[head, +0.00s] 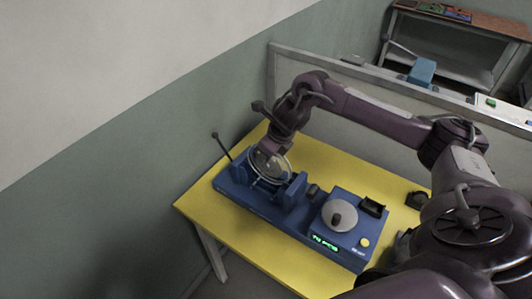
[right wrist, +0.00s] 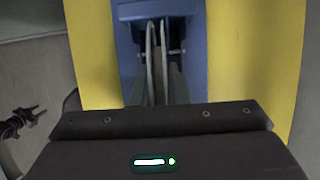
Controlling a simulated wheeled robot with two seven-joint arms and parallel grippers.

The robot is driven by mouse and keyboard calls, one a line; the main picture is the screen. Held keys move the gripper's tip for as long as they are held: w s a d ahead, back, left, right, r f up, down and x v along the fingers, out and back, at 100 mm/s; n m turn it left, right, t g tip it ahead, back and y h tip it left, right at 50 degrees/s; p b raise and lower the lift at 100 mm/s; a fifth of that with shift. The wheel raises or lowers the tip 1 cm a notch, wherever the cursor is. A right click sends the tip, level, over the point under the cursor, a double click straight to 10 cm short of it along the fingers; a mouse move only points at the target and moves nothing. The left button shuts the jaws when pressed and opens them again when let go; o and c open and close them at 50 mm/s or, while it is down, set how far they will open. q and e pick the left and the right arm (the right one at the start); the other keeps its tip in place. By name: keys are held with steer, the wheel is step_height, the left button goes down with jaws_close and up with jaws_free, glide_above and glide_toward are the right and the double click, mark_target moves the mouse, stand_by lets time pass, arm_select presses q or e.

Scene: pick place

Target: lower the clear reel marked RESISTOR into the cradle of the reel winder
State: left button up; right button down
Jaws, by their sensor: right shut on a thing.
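The clear reel (head: 263,173) is a round see-through disc, upright, at the cradle of the blue reel winder (head: 245,200). Its RESISTOR marking is too small to read. My right gripper (head: 270,156) is shut on the reel's upper part from above. In the right wrist view the reel (right wrist: 150,62) shows edge-on as two thin pale flanges over the blue winder (right wrist: 193,70). The reel's lower edge is between the blue supports; I cannot tell whether it rests on the cradle. My left gripper is not in view.
The winder's right part has a grey round plate (head: 339,216), a green display (head: 325,243) and a yellow button (head: 365,242). A thin lever (head: 222,146) rises at its left end. The yellow table (head: 320,173) is clear behind the winder. A low partition (head: 360,105) stands behind.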

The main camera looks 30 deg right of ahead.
steer(key=shift+f+b, duration=0.8)
steer(key=shift+f, duration=0.05)
steer(key=c, duration=1.3)
jaws_free()
steer(key=shift+c, duration=0.2)
steer(key=shift+o, duration=0.4)
steer(key=shift+o, duration=1.1)
